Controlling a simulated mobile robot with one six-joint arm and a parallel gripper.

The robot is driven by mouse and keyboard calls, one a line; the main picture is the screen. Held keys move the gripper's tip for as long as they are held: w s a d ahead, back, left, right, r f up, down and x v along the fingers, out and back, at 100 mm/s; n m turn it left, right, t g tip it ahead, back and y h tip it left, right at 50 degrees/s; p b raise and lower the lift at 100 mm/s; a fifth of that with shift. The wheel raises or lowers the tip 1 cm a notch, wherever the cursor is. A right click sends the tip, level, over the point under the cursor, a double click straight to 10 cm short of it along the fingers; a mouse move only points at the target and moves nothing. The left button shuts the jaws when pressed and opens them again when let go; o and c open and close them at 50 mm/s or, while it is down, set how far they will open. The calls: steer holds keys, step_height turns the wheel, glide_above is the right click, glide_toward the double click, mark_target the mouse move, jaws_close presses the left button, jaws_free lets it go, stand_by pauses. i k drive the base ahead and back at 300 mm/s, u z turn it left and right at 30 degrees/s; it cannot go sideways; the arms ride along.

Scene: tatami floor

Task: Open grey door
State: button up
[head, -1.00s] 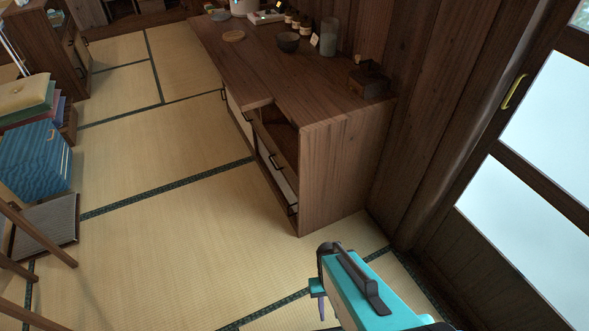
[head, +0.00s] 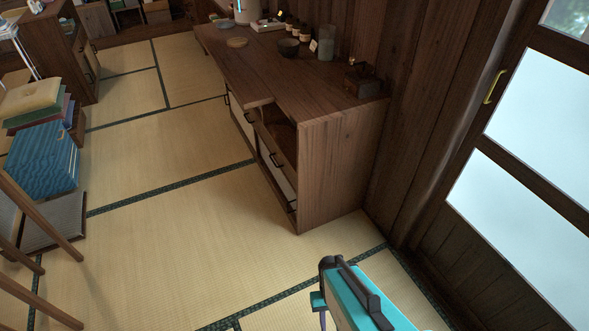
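At the right is a door (head: 455,225) with a dark wood frame, pale bluish panes and a brass handle (head: 494,87); it looks shut. The low wooden cabinet (head: 343,170) in the middle has pale greyish front panels (head: 243,122) with black handles, seen at a steep angle. I cannot tell which of these is the grey door. An open gap shows in the cabinet's front below its top. My teal and black arm end (head: 352,298) is at the bottom, over the floor in front of the cabinet and apart from both. Its fingertips are not clearly visible.
Tatami floor (head: 170,250) is clear between the cabinet and the left side. A blue patterned box (head: 42,157), stacked cushions (head: 30,98) and wooden legs (head: 40,215) stand at the left. Bowls, jars and a small dark box (head: 365,82) are on the cabinet top.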

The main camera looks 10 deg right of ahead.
mark_target(285, 187)
steer(key=k, duration=0.35)
steer(key=u, duration=0.15)
steer(key=i, duration=0.9)
steer(key=u, duration=1.7)
steer(key=k, duration=0.05)
steer(key=z, duration=2.95)
